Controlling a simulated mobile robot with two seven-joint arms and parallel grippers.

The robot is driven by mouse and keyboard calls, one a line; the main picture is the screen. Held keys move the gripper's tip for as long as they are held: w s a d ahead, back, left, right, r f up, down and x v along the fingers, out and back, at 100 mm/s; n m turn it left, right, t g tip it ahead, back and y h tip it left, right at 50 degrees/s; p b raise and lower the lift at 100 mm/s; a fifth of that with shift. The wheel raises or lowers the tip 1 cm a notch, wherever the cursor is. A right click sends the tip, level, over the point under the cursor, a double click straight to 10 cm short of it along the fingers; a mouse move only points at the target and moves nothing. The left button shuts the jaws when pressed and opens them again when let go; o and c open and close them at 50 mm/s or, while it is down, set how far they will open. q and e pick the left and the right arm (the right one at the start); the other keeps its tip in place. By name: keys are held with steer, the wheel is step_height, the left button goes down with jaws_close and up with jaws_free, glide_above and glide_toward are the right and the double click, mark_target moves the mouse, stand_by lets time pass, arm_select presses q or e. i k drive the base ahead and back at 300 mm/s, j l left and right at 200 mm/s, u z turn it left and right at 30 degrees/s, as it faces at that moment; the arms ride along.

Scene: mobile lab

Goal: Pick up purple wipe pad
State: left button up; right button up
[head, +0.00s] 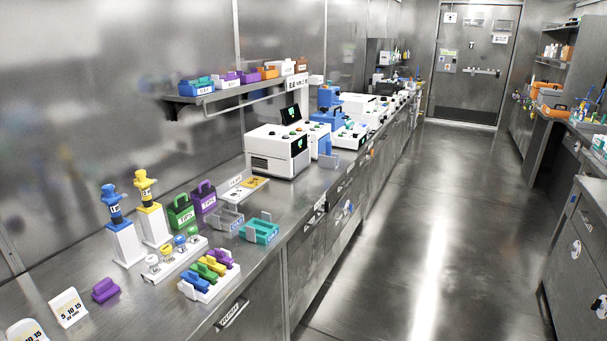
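A small purple block with a raised grip, which looks like the purple wipe pad (106,290), lies alone on the steel bench (130,325) at the lower left. Another purple piece (221,257) sits in a white rack (203,292) beside yellow, green and blue ones. I cannot tell for certain which of these two is the wipe pad. Neither of my grippers is in view.
White number cards (68,307) stand left of the lone purple block. Behind it are two white stands (125,245) with upright tools, a tray of small jars (160,268), and green and purple carriers (204,197). The aisle floor (430,240) is clear.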

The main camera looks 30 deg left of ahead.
mark_target(106, 290)
steer(key=i, duration=1.45)
steer(key=i+u, duration=0.4)
steer(key=i+l+u, duration=0.25)
steer(key=u, duration=0.15)
steer(key=i+u, duration=0.1)
steer(key=u, duration=1.45)
